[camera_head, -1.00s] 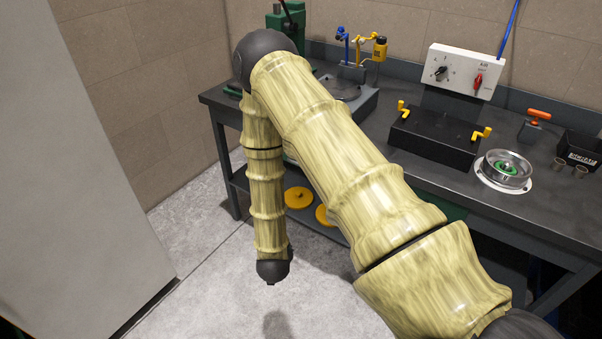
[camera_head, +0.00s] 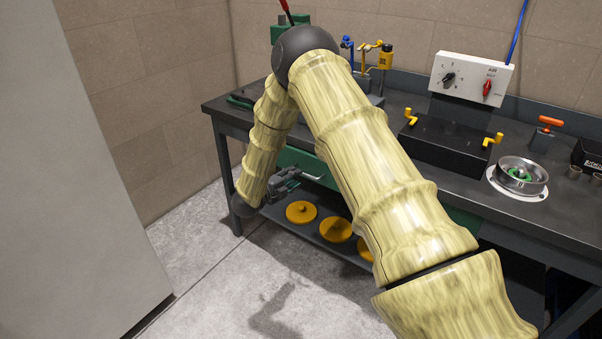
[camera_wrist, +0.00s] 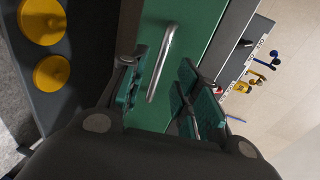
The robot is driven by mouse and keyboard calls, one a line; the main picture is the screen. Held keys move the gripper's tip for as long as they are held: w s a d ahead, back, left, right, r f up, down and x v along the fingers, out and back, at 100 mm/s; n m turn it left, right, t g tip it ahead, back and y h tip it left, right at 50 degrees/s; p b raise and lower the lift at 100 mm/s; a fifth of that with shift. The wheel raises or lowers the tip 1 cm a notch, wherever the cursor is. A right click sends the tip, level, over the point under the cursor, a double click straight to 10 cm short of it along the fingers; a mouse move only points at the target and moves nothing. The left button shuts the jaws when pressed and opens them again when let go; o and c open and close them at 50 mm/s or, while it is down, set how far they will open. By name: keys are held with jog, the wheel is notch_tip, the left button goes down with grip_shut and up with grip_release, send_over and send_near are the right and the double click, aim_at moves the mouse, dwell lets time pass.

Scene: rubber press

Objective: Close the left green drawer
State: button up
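The left green drawer (camera_head: 296,158) is under the workbench, partly hidden behind my arm. Its green front (camera_wrist: 203,28) fills the upper middle of the wrist view. A silver bar handle (camera_wrist: 161,62) is on it; the handle also shows in the head view (camera_head: 310,177). How far the drawer stands out is unclear. My gripper (camera_wrist: 160,92) is open, its two green-padded fingers apart, with the handle in line between them. The fingers seem empty, and I cannot tell whether they touch the drawer. In the head view my gripper (camera_head: 284,186) is beside the handle.
The dark workbench (camera_head: 410,100) carries a black box with yellow handles (camera_head: 450,143), a white control panel (camera_head: 472,75) and a round metal dish (camera_head: 520,176). Yellow discs (camera_head: 301,211) lie on the lower shelf. A grey panel (camera_head: 75,170) stands left. Floor in front is clear.

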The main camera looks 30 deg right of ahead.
jog(key=shift+p+x, duration=0.35)
jog(key=shift+x, duration=2.6)
jog(key=shift+c, duration=0.5)
grip_shut()
